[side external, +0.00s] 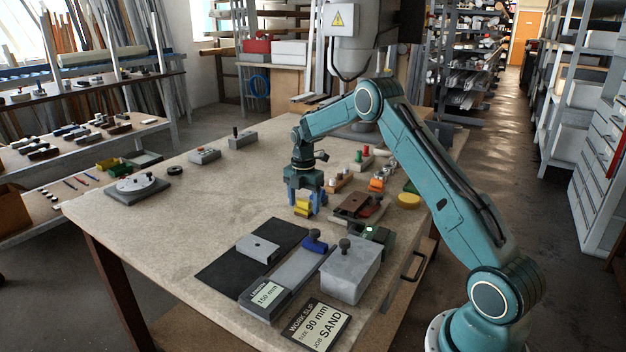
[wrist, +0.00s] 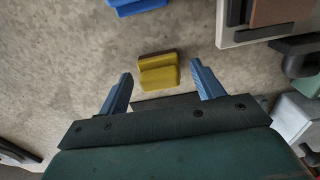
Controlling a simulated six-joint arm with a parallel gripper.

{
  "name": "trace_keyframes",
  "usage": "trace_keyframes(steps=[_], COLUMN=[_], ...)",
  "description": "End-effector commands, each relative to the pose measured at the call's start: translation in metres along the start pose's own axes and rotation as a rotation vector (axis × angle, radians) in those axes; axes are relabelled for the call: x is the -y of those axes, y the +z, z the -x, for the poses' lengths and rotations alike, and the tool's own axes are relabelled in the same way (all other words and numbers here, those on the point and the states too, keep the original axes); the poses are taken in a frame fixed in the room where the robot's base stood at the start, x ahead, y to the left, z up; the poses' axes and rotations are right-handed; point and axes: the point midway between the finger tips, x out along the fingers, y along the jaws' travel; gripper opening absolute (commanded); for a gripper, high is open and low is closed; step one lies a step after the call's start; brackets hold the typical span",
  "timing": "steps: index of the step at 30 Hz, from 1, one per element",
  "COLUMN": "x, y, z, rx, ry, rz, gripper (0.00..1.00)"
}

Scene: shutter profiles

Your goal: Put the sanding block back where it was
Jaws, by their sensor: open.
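My gripper (side external: 306,201) is open, pointing down over the middle of the bench. A small yellow stepped block (side external: 303,209) sits on the bench below and between its fingers. In the wrist view the yellow block (wrist: 158,71) lies between and just beyond the two blue fingertips (wrist: 161,73), with bench visible on both sides and no finger touching it. A brown block (side external: 352,203) lies in a tray to the right of the gripper. I cannot tell for sure which block is the sanding block. A work slip (side external: 316,325) reads 90 mm, SAND.
A dark mat (side external: 225,270), a length gauge (side external: 285,280) with a blue slider and a grey block (side external: 350,270) with a knob stand in front. A yellow disc (side external: 408,201) and small pegged holders (side external: 360,160) are to the right.

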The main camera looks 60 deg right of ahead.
Motion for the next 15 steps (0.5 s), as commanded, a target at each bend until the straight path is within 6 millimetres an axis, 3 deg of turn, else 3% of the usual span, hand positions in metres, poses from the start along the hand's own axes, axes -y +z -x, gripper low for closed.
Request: trace_keyframes(steps=[8, 15], x=[-0.001, -0.001], y=[0.000, 0.000], z=[0.024, 0.061], rx=[0.002, 0.002], ry=[0.004, 0.005], rz=[0.000, 0.000], gripper=[0.67, 0.67])
